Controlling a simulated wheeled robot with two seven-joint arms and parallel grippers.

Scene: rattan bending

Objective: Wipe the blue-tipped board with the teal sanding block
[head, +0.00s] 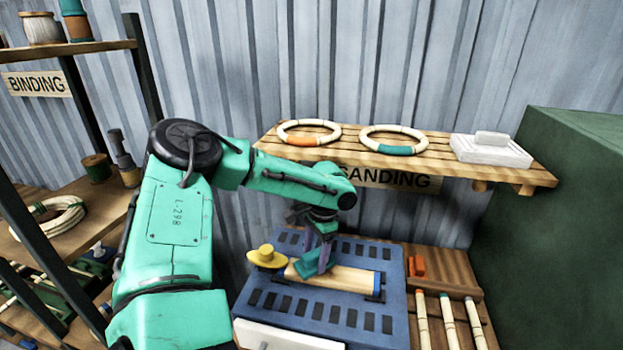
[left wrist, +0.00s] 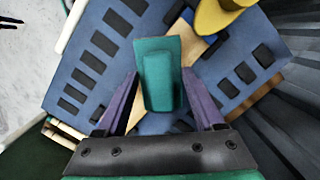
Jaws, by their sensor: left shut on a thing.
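The teal sanding block (head: 306,268) is held between the purple fingers of my left gripper (head: 322,258). In the left wrist view the block (left wrist: 160,75) sits between both fingers of the gripper (left wrist: 160,98). The pale wooden board (head: 348,279) lies on the blue slotted bench (head: 300,322), with its blue tip (head: 377,284) at the right end. The block is at the left part of the board; I cannot tell whether it touches. In the left wrist view the block and gripper hide part of the board (left wrist: 197,48). My right gripper is not in view.
An orange block (head: 416,266) and several tipped sticks (head: 448,320) lie to the right. A shelf (head: 440,150) with two rings and a white block (head: 490,150) is above. A green cabinet (head: 560,210) bounds the right.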

